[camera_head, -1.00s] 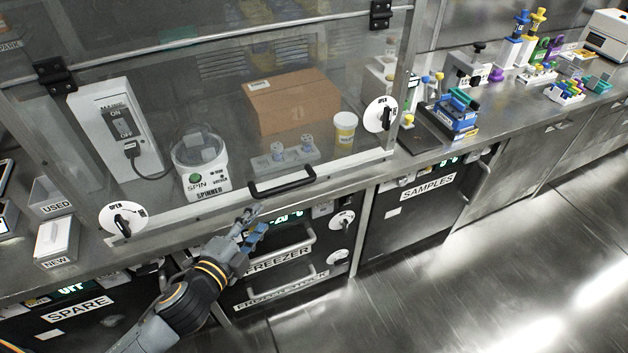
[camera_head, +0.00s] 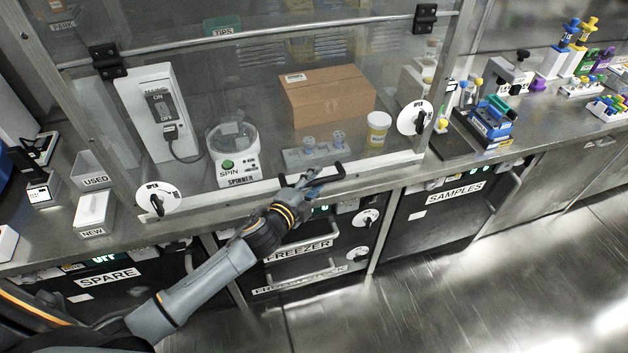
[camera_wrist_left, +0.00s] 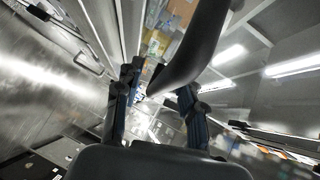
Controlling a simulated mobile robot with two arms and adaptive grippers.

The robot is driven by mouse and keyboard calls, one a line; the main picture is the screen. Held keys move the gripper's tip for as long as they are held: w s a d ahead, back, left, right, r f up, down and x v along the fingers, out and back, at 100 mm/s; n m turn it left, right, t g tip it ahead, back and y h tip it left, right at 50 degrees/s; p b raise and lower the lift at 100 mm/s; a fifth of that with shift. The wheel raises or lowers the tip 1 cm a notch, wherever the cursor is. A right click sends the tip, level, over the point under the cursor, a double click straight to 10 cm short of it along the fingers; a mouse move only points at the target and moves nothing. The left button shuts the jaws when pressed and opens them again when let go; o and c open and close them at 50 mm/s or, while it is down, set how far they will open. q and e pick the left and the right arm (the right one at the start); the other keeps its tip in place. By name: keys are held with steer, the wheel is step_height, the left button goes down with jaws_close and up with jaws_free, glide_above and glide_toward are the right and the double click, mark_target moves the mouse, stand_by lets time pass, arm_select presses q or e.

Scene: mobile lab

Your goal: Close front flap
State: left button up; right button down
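The clear front flap (camera_head: 270,110) hangs from two black hinges at its top, with its lower edge down near the counter front. I cannot tell whether it is fully seated. Its black handle (camera_head: 338,174) is at the middle of the lower edge. My left gripper (camera_head: 308,180) is at this handle, overlapping it. In the left wrist view, the fingers (camera_wrist_left: 160,95) are apart, and the dark curved handle (camera_wrist_left: 195,45) reaches in between them, close to the right finger. I cannot tell whether they touch. My right gripper is not in view.
White round knobs sit at the flap's lower left (camera_head: 157,198) and lower right (camera_head: 414,118). Freezer drawers (camera_head: 300,250) are below. USED and NEW boxes (camera_head: 95,212) stand left.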

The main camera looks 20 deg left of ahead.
arm_select(q)
steer(key=shift+c, duration=0.4)
jaws_close()
steer(key=shift+w+a+f+b, duration=0.2)
steer(key=shift+w+b, duration=0.1)
steer(key=shift+b, duration=0.25)
steer(key=w+a+b, duration=0.1)
steer(key=w+b, duration=0.1)
steer(key=b, duration=0.1)
steer(key=shift+w+a+f+m+t, duration=0.25)
steer(key=shift+a+f+m+t, duration=0.1)
steer(key=shift+m+t, duration=0.05)
steer(key=shift+w+a+r, duration=0.1)
steer(key=shift+a+r, duration=0.05)
steer(key=shift+r, duration=0.2)
